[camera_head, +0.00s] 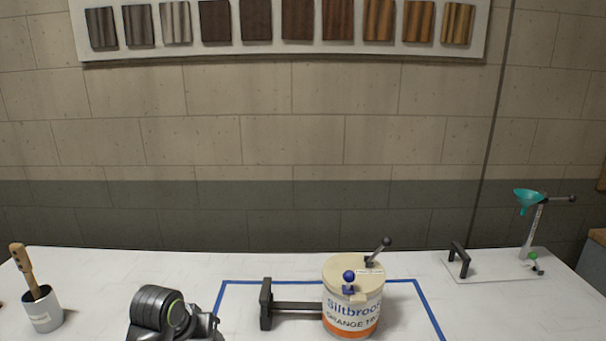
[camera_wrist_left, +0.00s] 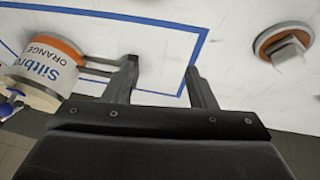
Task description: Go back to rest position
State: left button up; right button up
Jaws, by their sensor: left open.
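My left arm (camera_head: 168,314) comes up from the bottom edge left of centre in the head view; its gripper is not clear there. In the left wrist view my left gripper (camera_wrist_left: 164,68) is open, with nothing between its two dark fingers. A white can (camera_head: 350,300) labelled "Siltbroo…" and "ORANGE TR…" stands upright on the table, with a beige lid, a blue knob and a dark lever. It also shows in the left wrist view (camera_wrist_left: 40,72), left of the gripper and apart from it. My right gripper is in neither view.
A dark bracket (camera_head: 266,304) with a bar meets the can's left side. Blue tape (camera_head: 240,283) outlines that area. A grey cup (camera_head: 42,312) holds a wooden-handled tool.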

pick_arm(q)
jog(key=s+a+f+y, duration=0.1)
jog(key=s+a+f, duration=0.2)
jog(key=s+f, duration=0.35)
jog(key=s+a+f, duration=0.3)
jog(key=s+f, duration=0.1)
jog(key=s, duration=0.6)
jog(key=s+a+f+g+y, duration=0.1)
jog(key=s+a, duration=0.1)
jog(key=s, duration=0.7)
jog(key=s+a+f+y, duration=0.1)
jog(key=s+a, duration=0.1)
jog(key=s, duration=0.6)
notch_tip(320, 180, down, 26)
jog(key=a+g+b, duration=0.2)
jog(key=s+d+f+b, duration=0.2)
jog(key=s+f, duration=1.3)
jog(key=f, duration=0.3)
jog(key=shift+s+f+g+h, duration=0.2)
jog(key=shift+f+g+h, duration=0.1)
jog(key=shift+g, duration=0.1)
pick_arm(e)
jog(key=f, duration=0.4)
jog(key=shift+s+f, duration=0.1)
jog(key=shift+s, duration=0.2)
